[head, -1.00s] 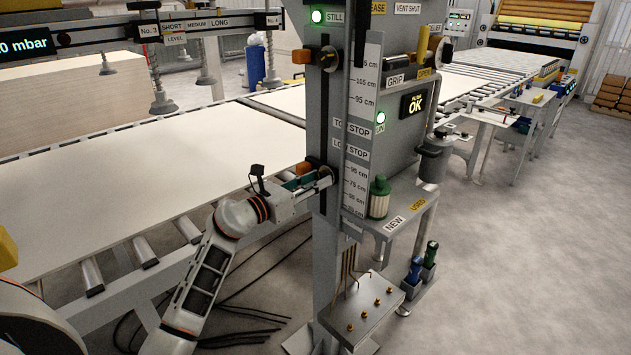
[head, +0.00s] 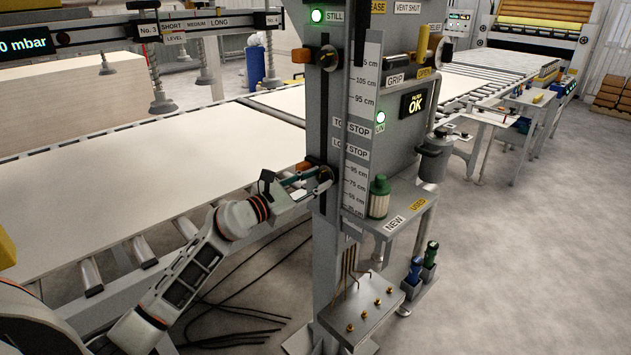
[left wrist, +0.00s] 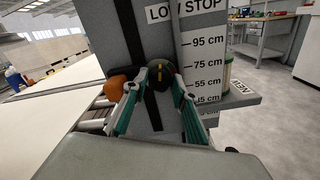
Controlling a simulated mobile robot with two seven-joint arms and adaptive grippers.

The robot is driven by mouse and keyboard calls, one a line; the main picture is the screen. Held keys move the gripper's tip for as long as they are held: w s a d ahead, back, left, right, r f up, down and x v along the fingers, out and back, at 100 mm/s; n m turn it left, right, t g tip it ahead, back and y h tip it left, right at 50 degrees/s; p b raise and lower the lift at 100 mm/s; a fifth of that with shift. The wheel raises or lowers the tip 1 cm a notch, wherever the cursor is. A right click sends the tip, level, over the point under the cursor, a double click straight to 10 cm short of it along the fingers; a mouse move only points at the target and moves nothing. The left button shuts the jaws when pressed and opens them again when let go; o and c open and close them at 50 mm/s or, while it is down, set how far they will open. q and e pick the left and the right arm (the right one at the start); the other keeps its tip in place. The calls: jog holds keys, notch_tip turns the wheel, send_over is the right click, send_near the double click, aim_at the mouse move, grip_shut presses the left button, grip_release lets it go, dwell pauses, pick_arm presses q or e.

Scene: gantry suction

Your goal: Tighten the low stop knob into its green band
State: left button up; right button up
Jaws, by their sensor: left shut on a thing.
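The low stop knob (left wrist: 160,74) is a dark round knob with a small yellow mark, on the front of the grey post under the LOW STOP label (left wrist: 187,11). In the head view the knob (head: 324,175) is partly covered by my fingers. My left gripper (left wrist: 160,82) is shut on it, with one green-and-grey finger on each side. It also shows in the head view (head: 318,178), reaching in from the left. An orange block (left wrist: 117,87) sits just left of the knob. I cannot make out the green band. My right gripper is not in view.
The top stop knob (head: 328,58) is higher on the same post. A height scale (head: 356,170) runs beside the knobs. The roller conveyor with a pale board (head: 140,170) lies left and behind. A shelf with a green-topped filter (head: 379,197) stands to the right.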

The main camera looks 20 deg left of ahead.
pick_arm(q)
jog(key=shift+m, duration=0.5)
jog(key=o, duration=1.1)
jog(key=v, duration=1.2)
